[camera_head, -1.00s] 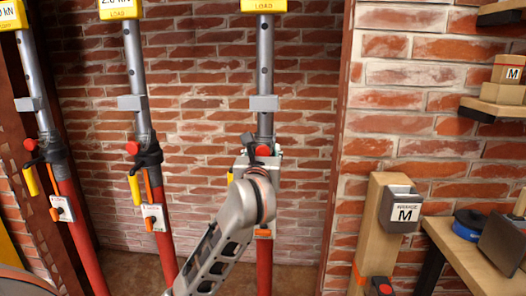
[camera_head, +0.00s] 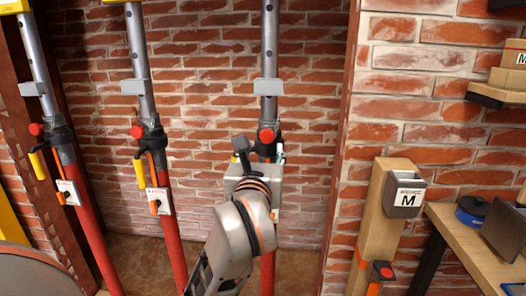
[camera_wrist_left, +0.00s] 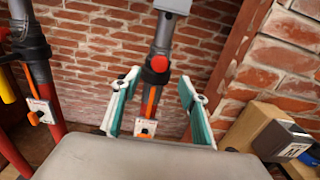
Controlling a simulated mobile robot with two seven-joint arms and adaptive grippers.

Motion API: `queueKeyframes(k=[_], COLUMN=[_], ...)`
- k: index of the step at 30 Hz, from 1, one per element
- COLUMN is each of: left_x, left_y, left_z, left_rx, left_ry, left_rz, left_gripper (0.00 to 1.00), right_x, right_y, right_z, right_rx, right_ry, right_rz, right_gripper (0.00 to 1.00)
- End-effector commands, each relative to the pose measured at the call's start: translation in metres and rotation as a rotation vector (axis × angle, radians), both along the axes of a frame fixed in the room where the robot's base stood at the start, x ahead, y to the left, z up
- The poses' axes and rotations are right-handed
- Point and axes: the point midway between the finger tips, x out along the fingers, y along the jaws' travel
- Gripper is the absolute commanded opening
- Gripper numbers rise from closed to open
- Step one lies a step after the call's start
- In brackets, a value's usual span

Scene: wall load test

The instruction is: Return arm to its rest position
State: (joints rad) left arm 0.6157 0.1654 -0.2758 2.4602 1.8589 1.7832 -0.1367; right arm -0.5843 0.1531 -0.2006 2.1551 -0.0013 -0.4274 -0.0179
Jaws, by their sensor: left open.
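My left gripper (camera_head: 261,152) is mostly hidden behind my own wrist in the head view, in front of the rightmost prop (camera_head: 269,60). The left wrist view shows its two teal and white fingers (camera_wrist_left: 158,103) spread apart, with nothing held between them. The prop's red button (camera_wrist_left: 159,63), orange handle and white switch plate (camera_wrist_left: 145,127) appear beyond and between the fingers, with the fingers apparently clear of them. My right gripper is in neither view.
Two more props, a middle one (camera_head: 140,60) and a left one (camera_head: 36,70), stand against the brick wall. At right are a wooden post (camera_head: 370,230) with a grey M box (camera_head: 405,192) and a bench (camera_head: 465,245).

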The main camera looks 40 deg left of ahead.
Motion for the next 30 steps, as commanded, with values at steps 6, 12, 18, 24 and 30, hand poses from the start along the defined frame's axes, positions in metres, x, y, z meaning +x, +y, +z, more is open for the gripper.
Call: queueKeyframes(k=[6,12,18,24,30], left_x=[0.000,-0.003,-0.034,-0.068,-0.068], left_y=[0.000,0.006,0.040,0.019,-0.065], left_z=[0.000,0.002,0.022,0.043,0.004], left_rx=[0.000,0.032,0.361,0.971,1.664], left_ry=[0.000,-0.001,0.004,0.082,0.212], left_rz=[0.000,0.028,0.249,0.445,0.421], left_gripper=[0.43,0.43,0.43,0.43,0.43], right_x=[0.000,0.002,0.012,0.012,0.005], right_y=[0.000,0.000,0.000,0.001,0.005], right_z=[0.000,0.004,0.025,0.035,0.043], right_rx=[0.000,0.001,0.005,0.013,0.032], right_ry=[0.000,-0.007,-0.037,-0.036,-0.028], right_rz=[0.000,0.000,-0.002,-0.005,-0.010], right_gripper=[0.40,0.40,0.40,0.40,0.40])
